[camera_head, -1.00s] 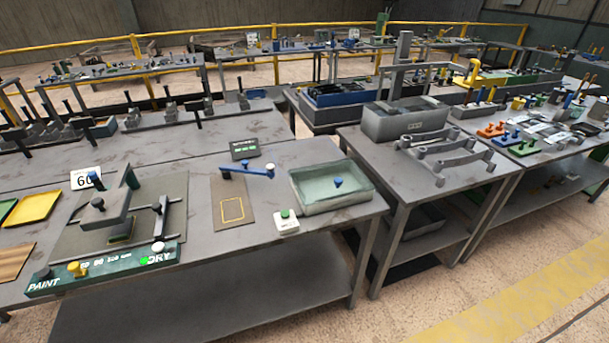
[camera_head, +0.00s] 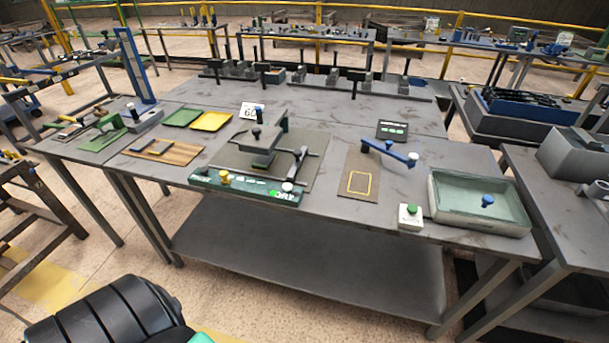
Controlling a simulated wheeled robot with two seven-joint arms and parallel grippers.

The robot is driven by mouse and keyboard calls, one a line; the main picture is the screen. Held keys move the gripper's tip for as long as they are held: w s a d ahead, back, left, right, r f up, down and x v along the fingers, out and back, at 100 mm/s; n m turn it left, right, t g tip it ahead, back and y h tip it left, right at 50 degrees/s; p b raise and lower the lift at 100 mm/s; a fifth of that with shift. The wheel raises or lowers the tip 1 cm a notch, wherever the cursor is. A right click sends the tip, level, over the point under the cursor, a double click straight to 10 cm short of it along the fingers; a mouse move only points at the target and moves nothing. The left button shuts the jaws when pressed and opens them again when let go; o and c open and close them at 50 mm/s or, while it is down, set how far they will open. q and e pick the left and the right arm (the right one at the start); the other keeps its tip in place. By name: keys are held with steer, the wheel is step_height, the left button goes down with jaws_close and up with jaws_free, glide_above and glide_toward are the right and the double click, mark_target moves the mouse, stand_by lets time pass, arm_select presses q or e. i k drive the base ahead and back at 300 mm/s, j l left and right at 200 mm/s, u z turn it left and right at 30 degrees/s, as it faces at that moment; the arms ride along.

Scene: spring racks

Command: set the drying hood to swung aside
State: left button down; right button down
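What looks like the drying hood (camera_head: 262,147) is a dark grey slab with a round knob on top. It sits over a grey-brown mat (camera_head: 312,180) near the middle of the main table. A green control strip (camera_head: 245,188) runs along the table's front edge, with a yellow knob (camera_head: 224,178) at left and a pale knob at right. Its lettering is hard to read now. Whether the slab touches what is under it cannot be told. Neither of my grippers shows.
A blue lever (camera_head: 390,151) stands over a brown board (camera_head: 364,183). Green and yellow trays (camera_head: 210,121) lie to the left.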

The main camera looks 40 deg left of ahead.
mark_target(261, 140)
steer(key=u, duration=1.4)
